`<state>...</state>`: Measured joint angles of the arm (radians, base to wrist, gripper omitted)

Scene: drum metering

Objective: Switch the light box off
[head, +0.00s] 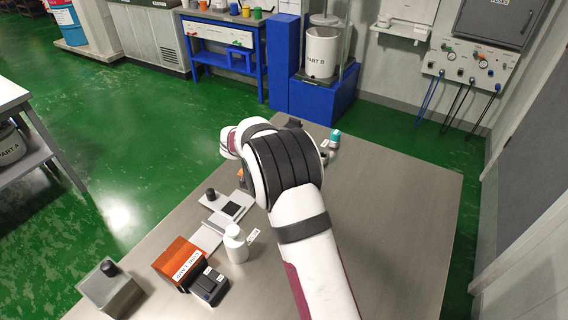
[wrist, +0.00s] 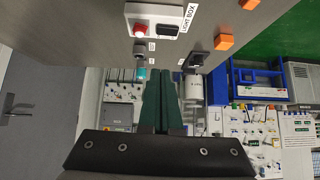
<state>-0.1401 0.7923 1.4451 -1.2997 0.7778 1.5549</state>
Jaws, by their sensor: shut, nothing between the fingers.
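The light box (wrist: 152,13) is a white box with a LIGHT BOX label beside it, at the top of the wrist view. It carries a round red button or lamp (wrist: 139,30) that looks bright and a dark rectangular part (wrist: 168,29). My gripper (wrist: 162,72) has its dark green fingers together, with nothing between them. The fingertips appear below the box in the picture, apart from it. In the head view my arm covers the gripper, and I cannot make out the light box there.
On the metal bench (head: 400,200) stand a white bottle (head: 236,246), an orange block (head: 180,261), a dark device (head: 210,286) and a grey box with a black knob (head: 111,291). Orange blocks (wrist: 224,42) lie near the light box. The bench's right side is clear.

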